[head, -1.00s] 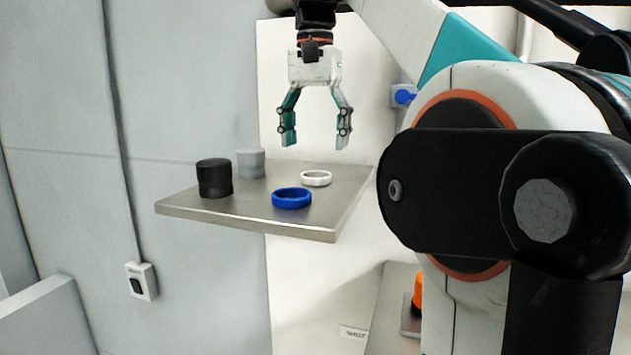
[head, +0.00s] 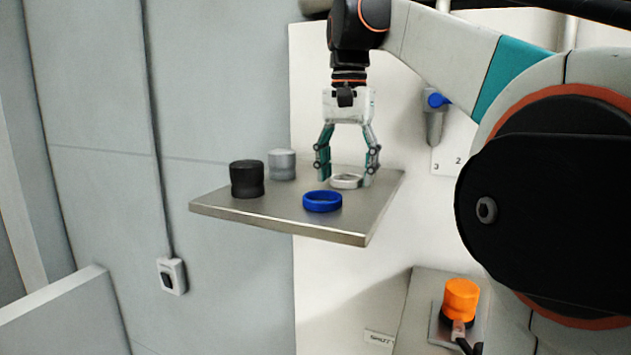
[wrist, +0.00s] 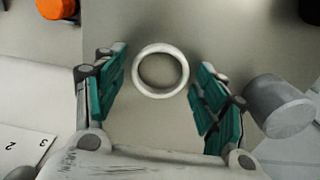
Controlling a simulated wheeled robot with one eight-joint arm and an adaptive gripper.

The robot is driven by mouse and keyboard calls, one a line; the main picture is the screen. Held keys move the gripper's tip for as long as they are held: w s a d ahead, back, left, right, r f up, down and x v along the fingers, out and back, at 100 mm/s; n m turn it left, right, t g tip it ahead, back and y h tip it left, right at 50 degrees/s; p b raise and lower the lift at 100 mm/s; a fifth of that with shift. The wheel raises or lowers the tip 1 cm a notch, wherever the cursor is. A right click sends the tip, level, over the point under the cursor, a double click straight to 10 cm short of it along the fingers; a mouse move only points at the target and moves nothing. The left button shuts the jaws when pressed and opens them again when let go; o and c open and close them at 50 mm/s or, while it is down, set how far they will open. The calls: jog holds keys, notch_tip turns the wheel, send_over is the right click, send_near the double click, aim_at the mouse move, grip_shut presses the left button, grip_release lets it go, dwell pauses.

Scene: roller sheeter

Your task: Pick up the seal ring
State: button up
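Two rings lie flat on a grey metal shelf (head: 275,222): a white ring (head: 346,181) and a blue ring (head: 322,201). I cannot tell from the pictures which of them is the seal ring. My gripper (head: 347,176) points down with its fingers open on either side of the white ring. In the wrist view the white ring (wrist: 161,70) sits between and slightly beyond the two teal fingertips (wrist: 160,78), with gaps on both sides. The blue ring is nearer the head camera, outside the gripper.
A black cylinder (head: 246,179) and a grey cylinder (head: 282,164) stand on the shelf's left part. An orange knob (head: 460,300) is on a lower surface at right. A blue-handled fitting (head: 437,101) is on the wall behind. The shelf's front left is bare.

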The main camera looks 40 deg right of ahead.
jog(key=c, duration=0.4)
jog(key=shift+r, duration=0.1)
notch_tip(320, 180, up, 20)
jog(key=p, duration=0.6)
